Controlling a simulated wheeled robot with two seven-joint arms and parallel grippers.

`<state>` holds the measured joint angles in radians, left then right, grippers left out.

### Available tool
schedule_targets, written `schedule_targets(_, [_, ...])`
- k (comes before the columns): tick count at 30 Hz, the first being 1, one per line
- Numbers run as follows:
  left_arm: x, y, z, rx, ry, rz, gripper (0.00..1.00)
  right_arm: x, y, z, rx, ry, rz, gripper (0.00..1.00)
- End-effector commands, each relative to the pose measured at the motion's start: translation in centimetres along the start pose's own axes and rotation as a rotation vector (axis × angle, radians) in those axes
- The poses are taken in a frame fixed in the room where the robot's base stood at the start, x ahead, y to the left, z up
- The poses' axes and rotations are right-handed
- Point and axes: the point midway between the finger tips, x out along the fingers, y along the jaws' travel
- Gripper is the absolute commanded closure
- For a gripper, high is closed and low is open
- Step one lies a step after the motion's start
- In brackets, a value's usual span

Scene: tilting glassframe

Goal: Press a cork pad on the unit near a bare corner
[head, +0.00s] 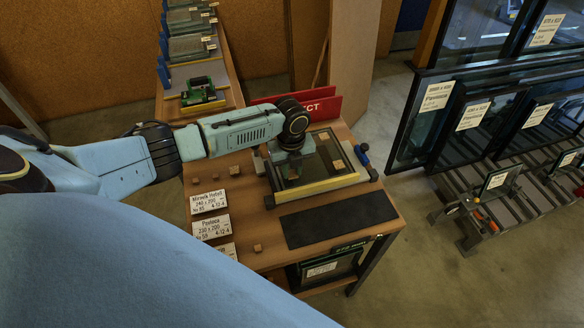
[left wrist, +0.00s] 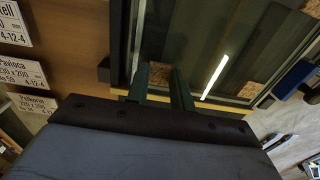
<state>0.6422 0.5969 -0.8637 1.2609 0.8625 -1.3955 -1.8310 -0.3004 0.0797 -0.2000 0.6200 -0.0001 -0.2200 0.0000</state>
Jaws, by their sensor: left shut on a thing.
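The glass unit (head: 318,178) lies on the wooden table, with dark edges and a yellow strip along its near side. It also shows in the left wrist view (left wrist: 215,45). One cork pad (head: 338,164) lies near its near right corner, another (head: 323,136) near its far right corner. My left gripper (head: 292,174) is over the near left part of the unit, pointing down. In the left wrist view its fingers (left wrist: 160,84) are shut on a cork pad (left wrist: 160,72). I cannot tell whether this pad touches the glass. The far left corner is hidden by my arm.
Loose cork blocks (head: 234,170) and several labels (head: 209,201) lie on the table left of the unit. A dark mat (head: 338,219) lies in front. A blue-handled tool (head: 361,154) is at the right. A red board (head: 315,107) stands behind. Glass racks (head: 480,115) stand farther right.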

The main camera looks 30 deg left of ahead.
Motion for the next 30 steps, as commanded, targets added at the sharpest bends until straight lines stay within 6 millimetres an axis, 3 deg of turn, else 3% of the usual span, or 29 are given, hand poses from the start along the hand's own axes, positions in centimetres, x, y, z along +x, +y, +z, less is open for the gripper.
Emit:
schedule_targets(8, [0.4,0.0,0.0,0.001,0.000,0.000,0.97,0.2,0.0,0.0,0.000,0.000,0.000,0.49])
schedule_targets(9, [0.3,0.0,0.0,0.000,0.000,0.000,0.72,0.2,0.0,0.0,0.000,0.000,0.000,0.49])
schedule_targets(14, [0.3,0.0,0.0,0.000,0.000,0.001,0.51,0.2,0.0,0.0,0.000,0.001,0.000,0.49])
schedule_targets(23, [0.0,0.0,0.0,0.000,0.000,0.000,0.51,0.1,0.0,0.0,0.000,0.001,0.000,0.49])
schedule_targets(30, [-4.0,0.0,0.1,0.001,-0.003,-0.003,0.51,-0.3,0.0,-0.1,0.000,0.001,0.000,0.49])
